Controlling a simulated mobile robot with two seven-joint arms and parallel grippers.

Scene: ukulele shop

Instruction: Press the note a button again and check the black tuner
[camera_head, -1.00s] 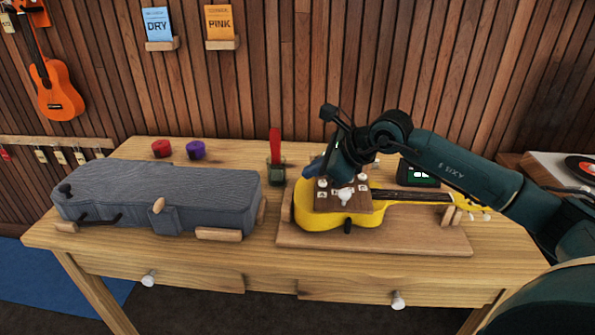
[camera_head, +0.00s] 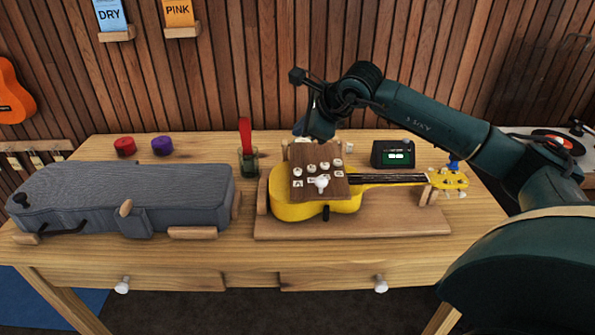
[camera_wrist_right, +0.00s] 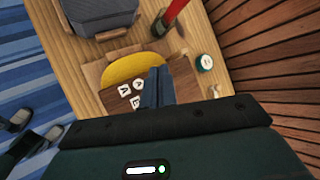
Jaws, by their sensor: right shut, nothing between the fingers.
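The yellow ukulele (camera_head: 290,207) lies on a wooden board, with a brown button block (camera_head: 338,190) over its body. My right gripper (camera_head: 300,128) is shut and empty, above and behind the block, apart from the buttons. In the right wrist view its fingers (camera_wrist_right: 157,88) cover part of the block.
A grey instrument case (camera_head: 120,190) lies at the left of the wooden table. A glass (camera_head: 248,163) holding a red item stands between case and ukulele. Red (camera_head: 124,146) and purple (camera_head: 162,145) round items sit at the back left. A small blue item (camera_head: 453,163) is by the headstock.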

